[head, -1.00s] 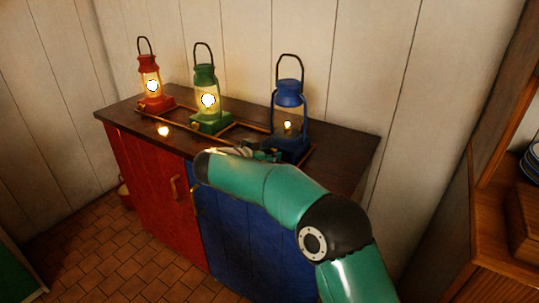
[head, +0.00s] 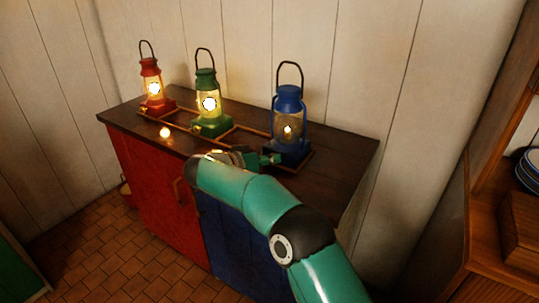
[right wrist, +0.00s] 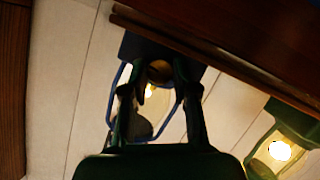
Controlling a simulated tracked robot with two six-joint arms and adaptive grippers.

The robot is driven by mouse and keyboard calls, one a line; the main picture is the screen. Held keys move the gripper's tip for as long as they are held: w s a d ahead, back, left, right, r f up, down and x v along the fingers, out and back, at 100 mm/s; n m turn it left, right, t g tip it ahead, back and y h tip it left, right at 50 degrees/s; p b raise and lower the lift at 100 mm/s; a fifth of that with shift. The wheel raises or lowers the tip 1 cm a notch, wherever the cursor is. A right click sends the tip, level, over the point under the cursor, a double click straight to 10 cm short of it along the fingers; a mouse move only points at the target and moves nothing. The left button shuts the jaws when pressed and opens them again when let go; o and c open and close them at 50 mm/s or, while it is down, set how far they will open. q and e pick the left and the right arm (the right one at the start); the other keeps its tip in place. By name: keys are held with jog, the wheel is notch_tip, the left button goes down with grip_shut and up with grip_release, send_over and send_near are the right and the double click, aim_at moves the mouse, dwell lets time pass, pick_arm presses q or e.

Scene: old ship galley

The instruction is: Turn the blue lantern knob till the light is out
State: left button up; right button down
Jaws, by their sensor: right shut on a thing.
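The blue lantern (head: 289,107) stands upright at the right end of the dark counter, with a small, dim flame (head: 287,129) in its glass. My right gripper (head: 272,159) is at the front of its base. In the right wrist view the lantern appears upside down, its blue base (right wrist: 198,74) at the top. A round brass-brown knob (right wrist: 159,71) shows between the fingertips of my right gripper (right wrist: 158,76), which is shut on it. The fingers partly hide the lantern's glass. My left gripper is not in view.
A green lantern (head: 206,90) and a red lantern (head: 150,80) stand lit brightly to the left. Low wooden rails run along the counter (head: 340,150). A plank wall is close behind. A wooden shelf (head: 490,200) with plates stands at the right.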

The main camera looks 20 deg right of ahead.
jog(key=shift+n+g+h+p, duration=0.4)
jog(key=shift+n+p, duration=0.25)
jog(key=shift+n, duration=0.05)
jog(key=c, duration=0.9)
grip_release()
jog(key=shift+a, duration=0.1)
jog(key=v, duration=1.1)
jog(key=shift+s+a+r, duration=0.1)
jog(key=shift+s+a, duration=0.05)
jog(key=shift+a, duration=0.2)
